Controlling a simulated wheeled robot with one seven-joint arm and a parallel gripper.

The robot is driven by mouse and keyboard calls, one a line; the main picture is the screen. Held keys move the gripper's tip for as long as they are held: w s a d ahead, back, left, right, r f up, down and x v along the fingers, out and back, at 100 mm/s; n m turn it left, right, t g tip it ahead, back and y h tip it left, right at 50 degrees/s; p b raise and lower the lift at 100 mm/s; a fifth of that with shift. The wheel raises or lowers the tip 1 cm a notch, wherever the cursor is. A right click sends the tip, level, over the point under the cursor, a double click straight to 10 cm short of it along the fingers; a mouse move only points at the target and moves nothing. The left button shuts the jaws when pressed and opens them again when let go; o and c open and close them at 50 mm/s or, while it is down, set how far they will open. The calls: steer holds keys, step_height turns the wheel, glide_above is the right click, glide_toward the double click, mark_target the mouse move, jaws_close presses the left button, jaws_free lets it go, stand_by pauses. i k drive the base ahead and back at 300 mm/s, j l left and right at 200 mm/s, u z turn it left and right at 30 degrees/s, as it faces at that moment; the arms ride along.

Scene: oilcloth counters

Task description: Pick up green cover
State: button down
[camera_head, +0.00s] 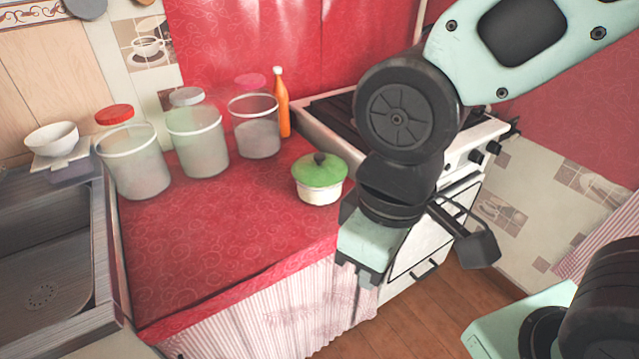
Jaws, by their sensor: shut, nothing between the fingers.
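The green cover (319,169) is a domed green lid with a dark round knob. It sits on a small white pot (318,192) near the right end of the red counter (215,240). My gripper (361,277) points down at the counter's right front edge, to the right of and nearer than the pot. It is shut and empty, apart from the cover. Its fingertips are small and partly hidden in this view.
Several clear jars (197,141) stand along the back left, with an orange bottle (283,104) beside them. A stove (440,190) stands right of the counter, behind my arm. A sink (45,265) is at the left. The counter's front middle is clear.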

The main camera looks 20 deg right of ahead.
mark_target(318, 170)
steer(key=i+z, duration=0.15)
steer(key=z, duration=0.25)
steer(key=i+j+z, duration=0.15)
steer(key=z, duration=0.2)
steer(key=i+j+z, duration=0.1)
steer(key=z, duration=0.3)
